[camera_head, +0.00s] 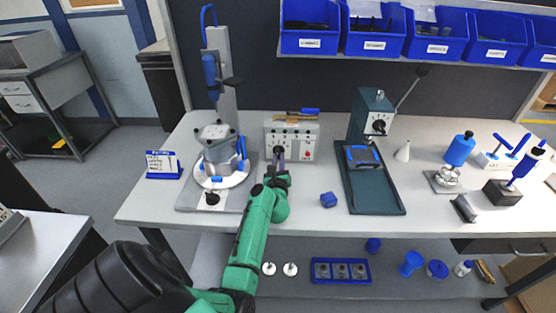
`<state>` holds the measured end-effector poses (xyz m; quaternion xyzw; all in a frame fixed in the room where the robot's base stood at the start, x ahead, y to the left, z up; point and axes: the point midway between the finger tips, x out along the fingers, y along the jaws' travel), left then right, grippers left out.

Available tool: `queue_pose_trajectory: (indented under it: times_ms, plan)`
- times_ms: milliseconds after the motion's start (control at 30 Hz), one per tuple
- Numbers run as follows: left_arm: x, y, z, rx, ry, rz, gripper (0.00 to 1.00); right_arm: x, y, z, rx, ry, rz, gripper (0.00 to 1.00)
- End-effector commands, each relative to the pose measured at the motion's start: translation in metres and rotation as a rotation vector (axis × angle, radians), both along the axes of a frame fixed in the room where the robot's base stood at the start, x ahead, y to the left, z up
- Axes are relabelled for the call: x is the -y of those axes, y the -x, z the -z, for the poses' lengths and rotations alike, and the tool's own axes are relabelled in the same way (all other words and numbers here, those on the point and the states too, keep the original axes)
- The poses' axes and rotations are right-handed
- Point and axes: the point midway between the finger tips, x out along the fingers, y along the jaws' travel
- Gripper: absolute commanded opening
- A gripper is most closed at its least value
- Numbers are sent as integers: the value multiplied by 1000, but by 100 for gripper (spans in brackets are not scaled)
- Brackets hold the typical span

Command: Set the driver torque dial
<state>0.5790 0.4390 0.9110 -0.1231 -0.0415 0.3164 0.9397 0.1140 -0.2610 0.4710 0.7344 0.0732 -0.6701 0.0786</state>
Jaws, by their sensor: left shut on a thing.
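The driver torque box (308,140), a light grey controller with a row of small dark marks and a red button on its front, stands at the back of the workbench, left of centre. My left gripper (279,155) reaches up from below to the left part of its front face. It is shut on the torque dial, which the fingers mostly hide, so I cannot read its setting. A brown and blue driver-like tool (296,115) lies on top of the box. My right gripper is not in view.
Left of the box stands a fixture with a grey housing (220,150). A blue sign (164,165) stands further left. Blue bins (375,45) hang above.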

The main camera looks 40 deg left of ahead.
Motion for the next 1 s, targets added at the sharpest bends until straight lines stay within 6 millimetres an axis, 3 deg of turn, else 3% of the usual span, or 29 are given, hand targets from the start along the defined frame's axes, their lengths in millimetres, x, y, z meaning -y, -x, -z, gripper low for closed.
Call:
queue_pose_trajectory:
  times_ms: [600, 1000]
  plan:
    - [4, -2, -2, 337, 447, 0, 0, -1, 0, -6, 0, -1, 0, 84]
    - [4, -3, -3, 457, 604, -1, 0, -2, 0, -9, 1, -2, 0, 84]
